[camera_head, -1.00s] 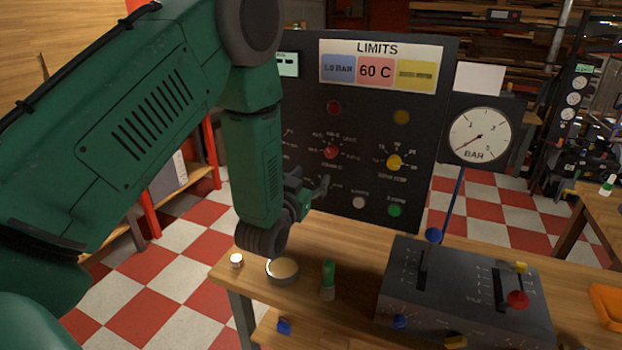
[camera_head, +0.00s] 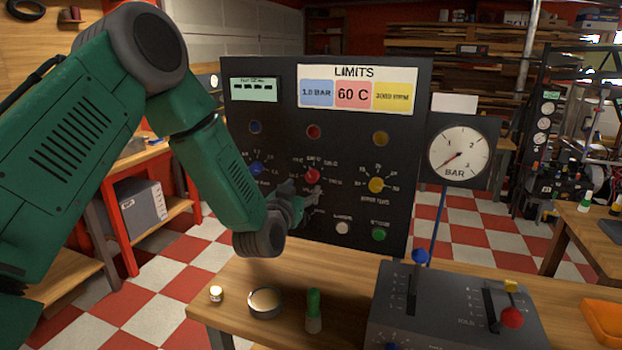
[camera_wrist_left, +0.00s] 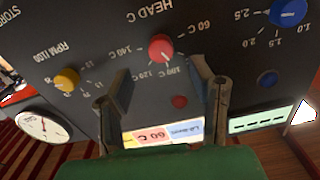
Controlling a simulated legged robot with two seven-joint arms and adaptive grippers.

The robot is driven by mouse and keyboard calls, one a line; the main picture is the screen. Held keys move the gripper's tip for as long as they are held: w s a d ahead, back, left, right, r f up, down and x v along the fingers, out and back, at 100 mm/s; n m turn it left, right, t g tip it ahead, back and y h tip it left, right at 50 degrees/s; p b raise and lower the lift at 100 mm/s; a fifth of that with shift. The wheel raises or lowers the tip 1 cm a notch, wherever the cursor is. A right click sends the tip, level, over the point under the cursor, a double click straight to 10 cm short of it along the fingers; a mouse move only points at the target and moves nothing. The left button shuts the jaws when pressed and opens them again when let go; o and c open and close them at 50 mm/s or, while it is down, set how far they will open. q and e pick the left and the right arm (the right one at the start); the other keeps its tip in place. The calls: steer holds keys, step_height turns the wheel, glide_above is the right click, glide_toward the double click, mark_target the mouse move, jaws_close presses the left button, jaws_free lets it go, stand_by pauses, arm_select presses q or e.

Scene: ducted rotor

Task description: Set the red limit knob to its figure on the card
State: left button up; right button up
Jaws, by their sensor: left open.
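The red limit knob (camera_head: 312,175) sits mid-panel on the black upright panel, with a temperature scale around it. It also shows in the left wrist view (camera_wrist_left: 161,47), upside down, under "HEAD C" with marks including 60 C, 120 C and 140 C. I cannot tell its exact setting. The LIMITS card (camera_head: 353,94) at the panel's top shows 60 C on its red field. My left gripper (camera_head: 306,200) is open and empty just below the knob in the head view. In the wrist view its fingers (camera_wrist_left: 162,80) stand apart, with the knob beyond their tips. My right gripper is not in view.
A blue knob (camera_head: 256,168) and a yellow knob (camera_head: 376,185) flank the red one. A pressure gauge (camera_head: 459,153) stands at the panel's right. A sloped lever box (camera_head: 455,315), a round tin (camera_head: 265,303) and a green-capped bottle (camera_head: 314,312) are on the bench.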

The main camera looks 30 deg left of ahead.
mark_target(311, 178)
arm_select(q)
steer(key=x, duration=0.6)
steer(key=shift+w+a+p, duration=0.25)
steer(key=shift+w+p, duration=0.05)
steer(key=c, duration=1.1)
